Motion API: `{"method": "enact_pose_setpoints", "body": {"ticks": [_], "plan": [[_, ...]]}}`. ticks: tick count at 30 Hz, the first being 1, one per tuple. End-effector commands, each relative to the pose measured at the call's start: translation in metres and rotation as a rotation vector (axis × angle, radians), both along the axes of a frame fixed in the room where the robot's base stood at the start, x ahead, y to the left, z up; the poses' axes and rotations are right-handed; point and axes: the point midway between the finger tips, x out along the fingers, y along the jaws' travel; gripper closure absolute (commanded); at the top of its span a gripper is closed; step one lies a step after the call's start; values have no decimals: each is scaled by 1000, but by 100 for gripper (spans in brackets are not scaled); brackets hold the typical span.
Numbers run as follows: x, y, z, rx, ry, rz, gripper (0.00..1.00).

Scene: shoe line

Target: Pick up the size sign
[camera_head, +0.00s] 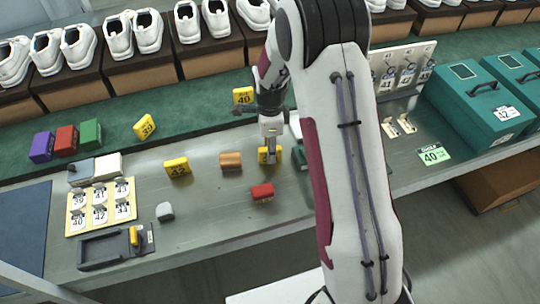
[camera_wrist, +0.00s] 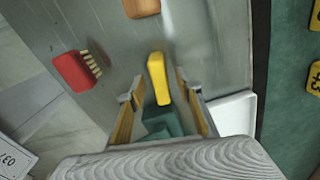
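A yellow size sign (camera_wrist: 158,75) stands between the two fingers of my gripper (camera_wrist: 165,92) in the wrist view. The fingers are apart, with a gap visible on each side of the sign. In the head view, my gripper (camera_head: 270,158) points down at this sign (camera_head: 263,155), which is partly hidden and its number unclear. Other yellow signs are a 42 (camera_head: 177,167) on the bench, and a 39 (camera_head: 145,128) and a 40 (camera_head: 243,96) on the green strip behind.
A red brush (camera_head: 262,192) and a brown block (camera_head: 231,161) lie close by. A teal object (camera_wrist: 160,122) and a white tray (camera_wrist: 233,113) are next to the fingers. Teal boxes (camera_head: 470,105) stand at right; a dark tray (camera_head: 103,250) is at left.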

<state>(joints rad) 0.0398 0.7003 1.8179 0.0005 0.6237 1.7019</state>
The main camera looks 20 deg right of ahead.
Motion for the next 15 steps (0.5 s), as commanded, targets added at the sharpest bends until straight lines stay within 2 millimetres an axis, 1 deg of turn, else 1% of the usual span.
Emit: {"method": "enact_pose_setpoints", "body": {"ticks": [5, 15], "plan": [[0, 0, -7, 0, 0, 0, 65], [0, 0, -7, 0, 0, 0, 65]]}}
